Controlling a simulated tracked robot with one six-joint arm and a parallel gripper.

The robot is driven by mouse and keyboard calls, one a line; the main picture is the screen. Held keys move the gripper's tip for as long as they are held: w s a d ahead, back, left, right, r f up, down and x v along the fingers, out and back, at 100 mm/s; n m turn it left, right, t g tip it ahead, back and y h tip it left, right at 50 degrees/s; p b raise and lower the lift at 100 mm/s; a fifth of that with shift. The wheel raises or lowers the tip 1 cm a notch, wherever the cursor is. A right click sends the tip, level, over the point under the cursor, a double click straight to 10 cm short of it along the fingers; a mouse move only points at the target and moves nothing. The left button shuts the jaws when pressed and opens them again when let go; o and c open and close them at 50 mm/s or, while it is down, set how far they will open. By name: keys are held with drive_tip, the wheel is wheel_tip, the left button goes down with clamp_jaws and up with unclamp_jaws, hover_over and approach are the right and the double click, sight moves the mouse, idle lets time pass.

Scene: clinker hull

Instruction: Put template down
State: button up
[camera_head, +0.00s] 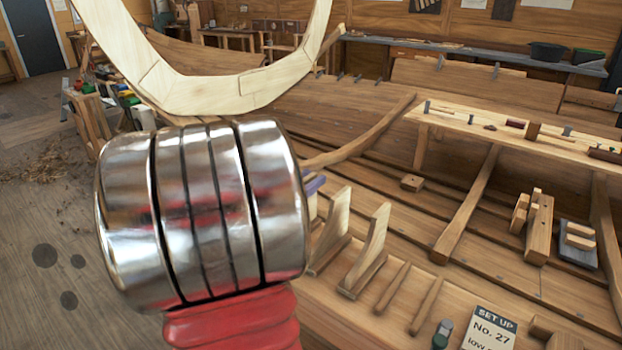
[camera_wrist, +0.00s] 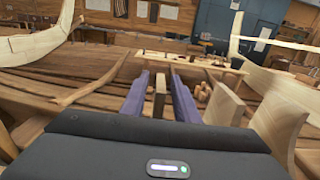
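My gripper shows two purple fingers in the wrist view (camera_wrist: 160,85). A narrow upright piece of wood (camera_wrist: 160,98), perhaps the template seen edge-on, stands between them. I cannot tell whether the fingers touch it or stand slightly apart. In the head view only a bit of a purple finger (camera_head: 315,185) shows; my metal wrist hides the rest. Two upright pale wedge-shaped pieces (camera_head: 332,228) (camera_head: 368,248) stand just right of the gripper. They also show in the wrist view (camera_wrist: 224,103) (camera_wrist: 279,122).
A large pale curved frame (camera_head: 225,93) rises behind my wrist. Wooden sticks (camera_head: 425,306) and a "No. 27" card (camera_head: 490,330) lie to the right. A low bench (camera_head: 480,118) with small tools stands farther back. Planked hull surface (camera_head: 395,215) lies between.

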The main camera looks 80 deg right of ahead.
drive_tip(key=shift+r, duration=0.1)
drive_tip(key=shift+w+a, duration=0.2)
drive_tip(key=shift+a, duration=0.05)
drive_tip(key=v, duration=1.1)
drive_tip(key=shift+a, duration=0.2)
drive_tip(key=shift+w, duration=0.1)
idle(0.5)
